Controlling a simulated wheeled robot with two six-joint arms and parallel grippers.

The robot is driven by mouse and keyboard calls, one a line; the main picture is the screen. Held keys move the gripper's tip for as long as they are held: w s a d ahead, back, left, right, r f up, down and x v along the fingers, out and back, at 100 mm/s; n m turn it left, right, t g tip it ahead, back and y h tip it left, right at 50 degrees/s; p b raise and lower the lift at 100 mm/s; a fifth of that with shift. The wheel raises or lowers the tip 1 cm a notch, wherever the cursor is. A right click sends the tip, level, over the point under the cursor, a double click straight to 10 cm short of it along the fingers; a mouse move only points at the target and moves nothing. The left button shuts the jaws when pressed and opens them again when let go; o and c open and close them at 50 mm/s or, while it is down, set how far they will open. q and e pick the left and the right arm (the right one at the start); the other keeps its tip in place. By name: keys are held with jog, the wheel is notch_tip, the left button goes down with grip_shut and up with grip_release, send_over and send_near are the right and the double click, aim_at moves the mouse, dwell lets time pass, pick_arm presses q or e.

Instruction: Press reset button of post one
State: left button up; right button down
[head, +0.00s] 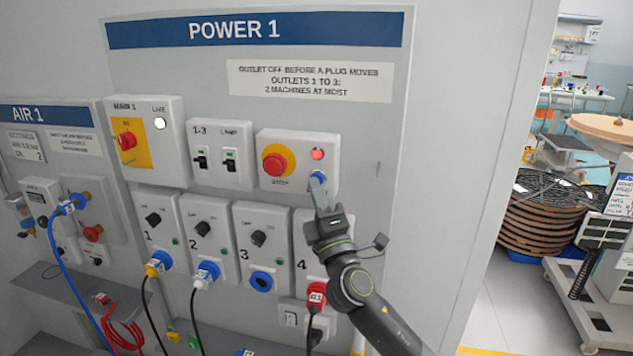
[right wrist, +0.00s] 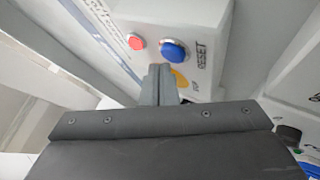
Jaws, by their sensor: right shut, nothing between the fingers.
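The blue reset button (head: 318,176) sits on a white box (head: 290,146) on the POWER 1 panel, under a lit red lamp (head: 318,154) and right of a red stop knob (head: 275,164). In the right wrist view the blue button (right wrist: 173,50) has a RESET label beside it, and the red lamp (right wrist: 136,41) is to its left. My right gripper (head: 320,192) is shut and empty, its fingertips just below the button. In the right wrist view the fingertips (right wrist: 159,72) are close to the button; I cannot tell whether they touch. My left gripper is not in view.
Outlets with knobs and plugged cables line the panel below, including a red plug (head: 316,296) near my right arm. The AIR 1 panel (head: 50,115) with a blue hose is at the left. A stack of dark reels (head: 545,215) and a trolley stand at the right.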

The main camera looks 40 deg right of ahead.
jog(key=shift+w+d, duration=0.35)
dwell(0.8)
jog(key=shift+s+a, duration=0.55)
jog(key=shift+a, duration=0.05)
dwell(0.4)
jog(key=shift+s+a+p, duration=0.8)
jog(key=shift+s+a, duration=0.8)
jog(key=shift+a, duration=0.3)
jog(key=shift+d+f, duration=0.1)
jog(key=shift+f, duration=0.05)
